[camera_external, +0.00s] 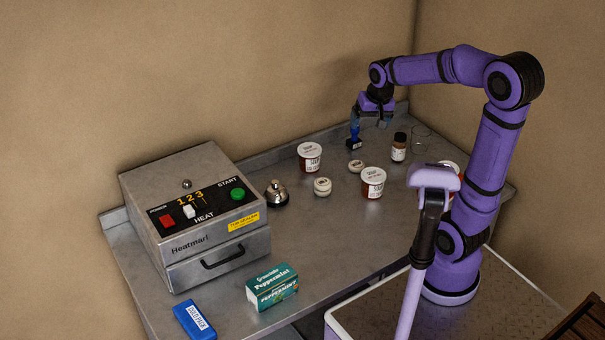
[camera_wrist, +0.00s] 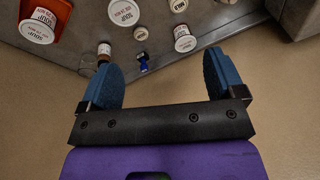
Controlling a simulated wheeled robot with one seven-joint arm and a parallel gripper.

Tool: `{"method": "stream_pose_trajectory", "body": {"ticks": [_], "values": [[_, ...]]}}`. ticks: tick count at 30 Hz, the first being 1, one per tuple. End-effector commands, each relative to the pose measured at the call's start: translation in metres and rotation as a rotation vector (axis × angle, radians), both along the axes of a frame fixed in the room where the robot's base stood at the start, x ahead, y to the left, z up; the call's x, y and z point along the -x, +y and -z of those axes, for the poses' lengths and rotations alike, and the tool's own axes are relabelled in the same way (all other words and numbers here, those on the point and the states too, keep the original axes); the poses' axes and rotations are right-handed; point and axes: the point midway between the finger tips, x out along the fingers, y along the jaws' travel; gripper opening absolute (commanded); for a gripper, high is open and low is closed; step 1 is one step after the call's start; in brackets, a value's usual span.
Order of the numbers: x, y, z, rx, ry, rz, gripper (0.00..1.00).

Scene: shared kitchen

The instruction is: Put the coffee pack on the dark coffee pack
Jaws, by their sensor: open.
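I cannot make out a pack labelled coffee or a dark coffee pack in either view. Two small white-lidded tubs stand on the metal table, one (camera_external: 322,187) near the bell and one (camera_external: 356,166) between the soup cups; they also show in the wrist view, one (camera_wrist: 140,33) near the middle and one (camera_wrist: 178,5) at the top edge. My gripper (camera_external: 370,120) is over the far part of the table, near a small blue item with a dark base (camera_external: 354,143). In the wrist view my gripper (camera_wrist: 160,64) is open and empty, and the blue item (camera_wrist: 143,66) shows between its fingers.
Soup cups (camera_external: 309,156) (camera_external: 373,183), a dark-capped jar (camera_external: 398,148) and a clear glass (camera_external: 421,132) stand around. A Heatmarl heater (camera_external: 195,215), bell (camera_external: 276,194), Peppermint box (camera_external: 272,287) and blue box (camera_external: 195,320) are left. The front middle is clear.

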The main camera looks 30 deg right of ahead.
Motion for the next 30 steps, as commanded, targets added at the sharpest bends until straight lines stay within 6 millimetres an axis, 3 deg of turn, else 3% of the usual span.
{"method": "stream_pose_trajectory", "body": {"ticks": [6,15,21,30], "values": [[0.068,-0.005,-0.027,0.038,-0.083,-0.114,0.88],[0.152,-0.008,-0.035,0.111,-0.176,-0.263,0.88],[0.181,-0.01,-0.032,0.145,-0.21,-0.318,0.88],[0.187,-0.01,-0.03,0.152,-0.215,-0.329,0.88]]}}
